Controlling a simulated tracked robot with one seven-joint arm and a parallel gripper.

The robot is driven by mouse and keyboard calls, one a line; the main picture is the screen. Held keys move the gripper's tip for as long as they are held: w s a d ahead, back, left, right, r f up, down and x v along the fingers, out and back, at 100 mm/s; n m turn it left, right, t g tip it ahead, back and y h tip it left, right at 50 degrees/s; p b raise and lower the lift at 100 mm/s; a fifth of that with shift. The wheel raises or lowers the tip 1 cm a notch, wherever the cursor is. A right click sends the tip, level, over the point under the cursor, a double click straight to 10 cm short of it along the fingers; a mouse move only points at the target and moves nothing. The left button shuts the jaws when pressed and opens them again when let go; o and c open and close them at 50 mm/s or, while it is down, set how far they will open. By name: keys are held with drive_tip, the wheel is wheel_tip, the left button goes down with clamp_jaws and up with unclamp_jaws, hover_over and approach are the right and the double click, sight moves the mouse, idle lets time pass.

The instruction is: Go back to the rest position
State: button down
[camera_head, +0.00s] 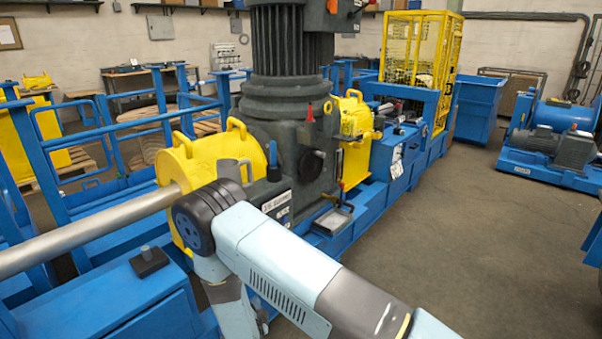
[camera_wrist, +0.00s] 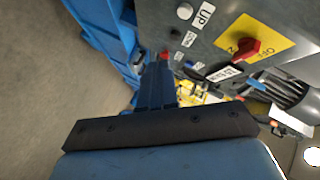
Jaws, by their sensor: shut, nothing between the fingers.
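My gripper (camera_wrist: 157,75) shows in the wrist view as narrow blue fingers close together beyond a dark bar. It is shut and empty. It points towards a grey control panel (camera_wrist: 205,45), but I cannot tell how far off the panel is. The panel carries a red rotary switch (camera_wrist: 245,49) on a yellow plate, a pale round button (camera_wrist: 185,11) and white labels, one reading UP. In the head view my pale blue arm (camera_head: 275,255) is bent in front of the machine, and the gripper itself is not clearly visible there.
A large dark motor housing (camera_head: 275,150) stands on a blue frame between yellow covers (camera_head: 215,160). A steel shaft (camera_head: 90,235) runs left. Blue railings (camera_head: 110,130) stand behind. Open floor (camera_head: 490,250) lies right, with a blue motor unit (camera_head: 560,140) beyond.

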drive_tip(key=w+d+r+g, duration=0.1)
drive_tip(key=w+r, duration=0.2)
drive_tip(key=r, duration=0.4)
drive_tip(key=w+d+r+n+g, duration=0.1)
drive_tip(key=w+r, duration=0.2)
drive_tip(key=r, duration=0.3)
drive_tip(key=w+d+r+g, duration=0.1)
drive_tip(key=w+r, duration=0.2)
drive_tip(key=r, duration=0.4)
drive_tip(key=s+d+r+n+g+y, duration=0.1)
drive_tip(key=d+r+n, duration=0.1)
drive_tip(key=d+r, duration=0.6)
drive_tip(key=s+d+r+n+g+y, duration=0.15)
drive_tip(key=d+r, duration=0.25)
drive_tip(key=r, duration=0.8)
drive_tip(key=s+d+r+n+g+h, duration=0.1)
drive_tip(key=s+d+r+n, duration=0.1)
drive_tip(key=s+d+r, duration=0.7)
drive_tip(key=s+d+r+n+g+h, duration=0.1)
drive_tip(key=s+d+r+n+g, duration=0.15)
drive_tip(key=s+d+r, duration=0.6)
drive_tip(key=s+d+h, duration=0.1)
drive_tip(key=s+d, duration=0.2)
drive_tip(key=s, duration=0.4)
drive_tip(key=s+d+f+n+h, duration=0.1)
drive_tip(key=s+d, duration=0.2)
drive_tip(key=s, duration=0.4)
drive_tip(key=shift+d+f+n, duration=0.15)
drive_tip(key=shift+f+n, duration=0.1)
drive_tip(key=shift+n, duration=0.05)
